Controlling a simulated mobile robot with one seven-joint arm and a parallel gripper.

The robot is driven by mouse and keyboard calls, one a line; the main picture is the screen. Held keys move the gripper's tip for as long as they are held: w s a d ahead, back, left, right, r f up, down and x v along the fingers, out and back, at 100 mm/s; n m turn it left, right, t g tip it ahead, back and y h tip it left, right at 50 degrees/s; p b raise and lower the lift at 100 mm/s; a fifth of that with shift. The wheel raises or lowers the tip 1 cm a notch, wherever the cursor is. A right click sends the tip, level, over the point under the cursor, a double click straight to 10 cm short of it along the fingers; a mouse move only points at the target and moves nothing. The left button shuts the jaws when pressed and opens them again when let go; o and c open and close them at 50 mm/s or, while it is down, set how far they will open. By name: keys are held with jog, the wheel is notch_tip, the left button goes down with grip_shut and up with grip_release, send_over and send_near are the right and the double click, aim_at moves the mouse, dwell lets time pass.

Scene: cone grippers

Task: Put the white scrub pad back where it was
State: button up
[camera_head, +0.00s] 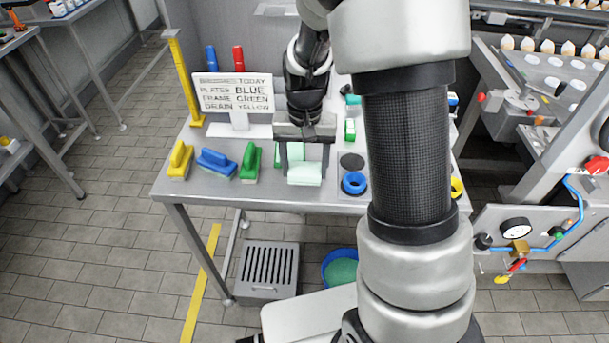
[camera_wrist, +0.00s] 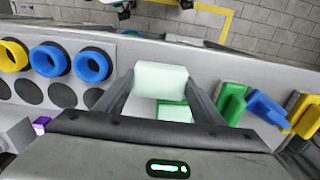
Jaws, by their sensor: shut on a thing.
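The white scrub pad (camera_head: 305,175) is a pale, slightly greenish block. My gripper (camera_head: 304,165) is shut on it above the near edge of the steel table (camera_head: 260,194). In the wrist view the pad (camera_wrist: 160,76) sits between the two fingertips of my gripper (camera_wrist: 160,84). A second pale pad with green edges (camera_wrist: 175,111) shows below and between the fingers. In the head view this green-edged pad (camera_head: 281,154) is partly hidden by my gripper. I cannot tell how high the held pad is.
My arm hides the table's right part.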

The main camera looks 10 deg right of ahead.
aim_at(305, 168)
jog(key=shift+f, duration=1.55)
jog(key=shift+f, duration=0.15)
jog(key=o, duration=0.9)
